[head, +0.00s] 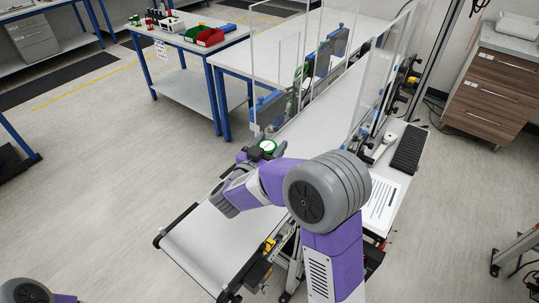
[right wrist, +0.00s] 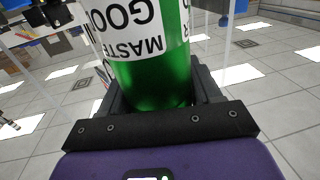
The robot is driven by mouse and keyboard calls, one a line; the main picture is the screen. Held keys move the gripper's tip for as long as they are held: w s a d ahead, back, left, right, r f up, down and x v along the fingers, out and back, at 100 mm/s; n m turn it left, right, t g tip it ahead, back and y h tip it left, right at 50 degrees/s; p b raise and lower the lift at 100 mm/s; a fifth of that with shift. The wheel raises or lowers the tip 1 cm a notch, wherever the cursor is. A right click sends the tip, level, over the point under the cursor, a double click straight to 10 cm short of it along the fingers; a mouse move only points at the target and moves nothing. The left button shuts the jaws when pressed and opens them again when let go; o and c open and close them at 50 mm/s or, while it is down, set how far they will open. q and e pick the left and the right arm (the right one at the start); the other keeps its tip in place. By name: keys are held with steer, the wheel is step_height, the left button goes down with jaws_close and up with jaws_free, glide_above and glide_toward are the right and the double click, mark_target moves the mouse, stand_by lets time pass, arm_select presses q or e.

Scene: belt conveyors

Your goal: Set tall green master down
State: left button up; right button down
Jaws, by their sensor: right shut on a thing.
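In the head view the master's green and white top (head: 268,146) shows between the fingers of my right gripper (head: 262,153), over the white conveyor belt (head: 205,250). The master's lower part is hidden there, and I cannot tell whether it touches the belt. My left gripper is out of view.
Clear guard panels (head: 270,55) and sensors flank the belt beyond the gripper. A keyboard (head: 409,150) and a paper sheet (head: 382,200) lie on the right side shelf. A blue-legged table (head: 190,40) with red and green bins stands at the back left. The near belt end is clear.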

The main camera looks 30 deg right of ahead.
steer(key=shift+f+b, duration=0.3)
steer(key=shift+f, duration=1.2)
steer(key=shift+f, duration=0.2)
steer(key=shift+c, duration=1)
jaws_free()
steer(key=shift+r, duration=0.1)
steer(key=shift+a+r, duration=0.1)
steer(key=shift+a, duration=0.1)
steer(key=v, duration=1.1)
steer(key=shift+s+a, duration=0.25)
steer(key=shift+s, duration=0.05)
